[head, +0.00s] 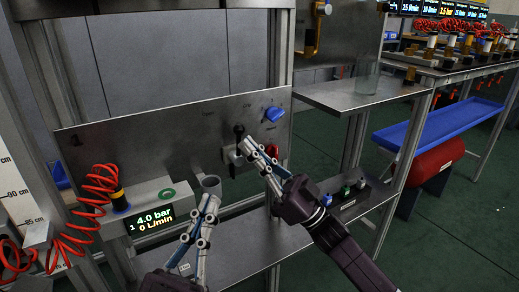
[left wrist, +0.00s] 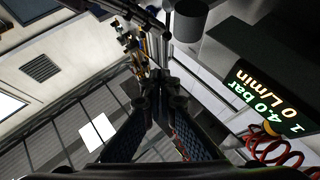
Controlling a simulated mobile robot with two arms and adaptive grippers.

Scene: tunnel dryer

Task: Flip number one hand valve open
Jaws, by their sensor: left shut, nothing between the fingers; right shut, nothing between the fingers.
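A grey panel (head: 190,132) marked 1 carries a small valve block (head: 233,160) with a black lever (head: 239,134) that stands about upright. My right gripper (head: 250,149) is shut and empty, its fingertips just right of the lever's base; I cannot tell whether they touch it. My left gripper (head: 210,203) is shut and empty, lower and to the left, in front of a grey cylinder (head: 211,185). In the left wrist view its fingers (left wrist: 158,82) meet with nothing between them. A display (head: 152,220) reads 4.0 bar and 0 L/min.
A blue knob (head: 273,114) and a partly hidden red knob (head: 272,150) sit close right of the lever. A coiled red hose (head: 95,190) hangs at the left. Small coloured buttons (head: 345,190) are below.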

